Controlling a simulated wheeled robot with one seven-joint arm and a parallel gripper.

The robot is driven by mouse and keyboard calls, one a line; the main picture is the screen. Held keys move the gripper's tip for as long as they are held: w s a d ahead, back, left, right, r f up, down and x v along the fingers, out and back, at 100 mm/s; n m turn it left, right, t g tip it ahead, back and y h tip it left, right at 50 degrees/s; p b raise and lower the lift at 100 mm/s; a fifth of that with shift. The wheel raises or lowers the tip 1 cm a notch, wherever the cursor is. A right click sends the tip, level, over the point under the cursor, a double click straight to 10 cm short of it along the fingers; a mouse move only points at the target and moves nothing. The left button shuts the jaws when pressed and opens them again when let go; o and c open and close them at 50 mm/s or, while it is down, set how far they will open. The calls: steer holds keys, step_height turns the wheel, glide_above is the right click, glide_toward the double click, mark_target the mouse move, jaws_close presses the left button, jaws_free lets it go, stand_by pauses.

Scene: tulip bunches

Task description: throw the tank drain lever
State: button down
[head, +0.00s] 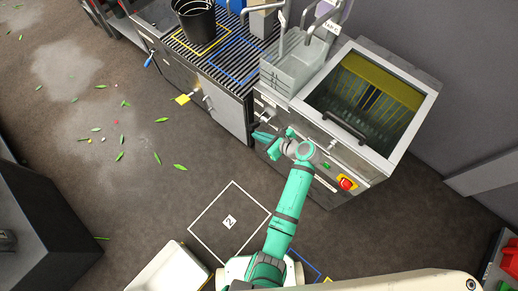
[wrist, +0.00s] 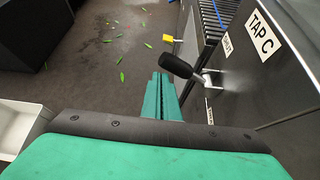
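In the wrist view, a lever with a thick black grip (wrist: 176,66) sticks out from the machine's side on a pale metal bracket (wrist: 208,80). It is tilted, its grip end toward the upper left. No label naming it as the drain lever is readable. My gripper (wrist: 163,76) points toward the grip from below and left; its green fingers lie together with nothing visible between them. Whether they touch the grip I cannot tell. In the head view, my gripper (head: 264,138) is beside the front of the tank machine (head: 335,160), and the lever there is largely hidden.
A TAP C plate (wrist: 263,34) marks the machine's side. A red stop button (head: 346,184) is on its front. A black bucket (head: 196,20) stands on the slatted bench. A yellow tag (head: 183,98) and a blue handle (head: 149,61) project farther left. Leaves litter the open floor.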

steer(key=s+r, duration=1)
steer(key=s, duration=0.1)
steer(key=shift+s+a+r, duration=0.3)
steer(key=shift+s+a, duration=0.1)
steer(key=shift+a, duration=0.05)
